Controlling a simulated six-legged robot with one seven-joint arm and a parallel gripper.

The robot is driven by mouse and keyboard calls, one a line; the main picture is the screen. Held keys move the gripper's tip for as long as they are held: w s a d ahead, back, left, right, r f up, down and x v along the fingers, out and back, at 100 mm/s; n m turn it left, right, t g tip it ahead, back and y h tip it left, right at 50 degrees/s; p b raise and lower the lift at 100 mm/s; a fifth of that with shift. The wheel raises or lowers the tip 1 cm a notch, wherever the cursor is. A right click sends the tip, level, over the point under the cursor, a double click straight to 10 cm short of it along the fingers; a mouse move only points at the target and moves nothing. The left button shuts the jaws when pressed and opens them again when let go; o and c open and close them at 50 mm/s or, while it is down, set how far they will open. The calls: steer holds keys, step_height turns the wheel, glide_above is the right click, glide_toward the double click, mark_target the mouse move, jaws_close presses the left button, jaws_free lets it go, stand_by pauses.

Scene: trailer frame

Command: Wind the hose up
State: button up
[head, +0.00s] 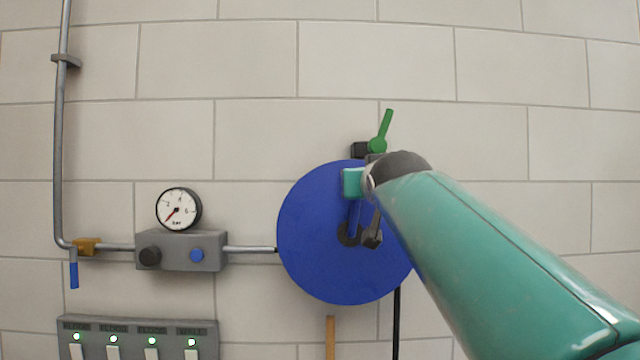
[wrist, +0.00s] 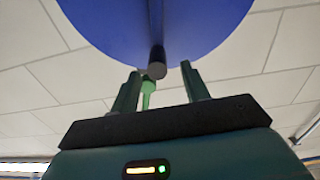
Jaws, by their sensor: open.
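The blue hose reel (head: 310,235) is a round disc on the wall, with a dark hub (head: 346,235). Its blue crank arm (head: 354,218) points up from the hub; its upper end is hidden by my gripper (head: 352,183) in the head view. The black hose (head: 396,325) hangs below the reel. In the wrist view, the black crank knob (wrist: 157,68) appears between the open fingers of my gripper (wrist: 160,71), with gaps on both sides. I cannot tell how deep it sits between them. The reel (wrist: 205,25) fills the top there.
A green lever (head: 384,130) stands at the reel's upper right and also shows in the wrist view (wrist: 148,92). Left are a gauge (head: 178,209), a grey control box (head: 180,250), pipes and a switch panel (head: 138,330). A wooden handle (head: 331,338) is below the reel.

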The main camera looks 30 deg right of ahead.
steer(key=x, duration=0.6)
steer(key=shift+s+d, duration=0.15)
jaws_close()
